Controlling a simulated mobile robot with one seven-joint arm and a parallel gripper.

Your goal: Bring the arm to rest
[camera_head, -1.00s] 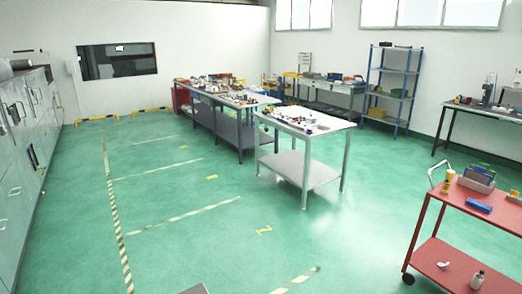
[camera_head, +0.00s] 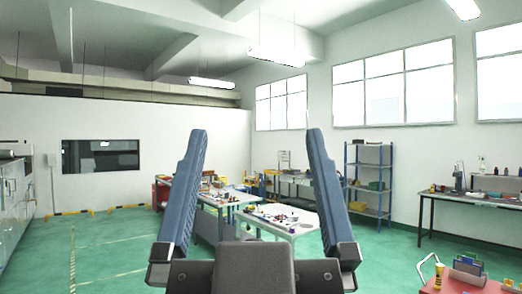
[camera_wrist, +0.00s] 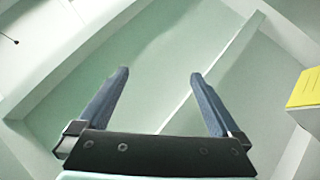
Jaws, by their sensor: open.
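My gripper (camera_head: 256,140) rises into the lower middle of the head view with its two blue-grey fingers pointing up. The fingers stand wide apart with nothing between them. In the wrist view my gripper (camera_wrist: 158,78) is also open and empty. My gripper touches nothing in either view.
Work tables (camera_head: 285,222) with small parts stand beyond my gripper. A blue shelf rack (camera_head: 368,180) and a dark bench (camera_head: 470,200) stand at the right. A red cart (camera_head: 470,281) is at the lower right. Green floor (camera_head: 110,250) is clear at the left.

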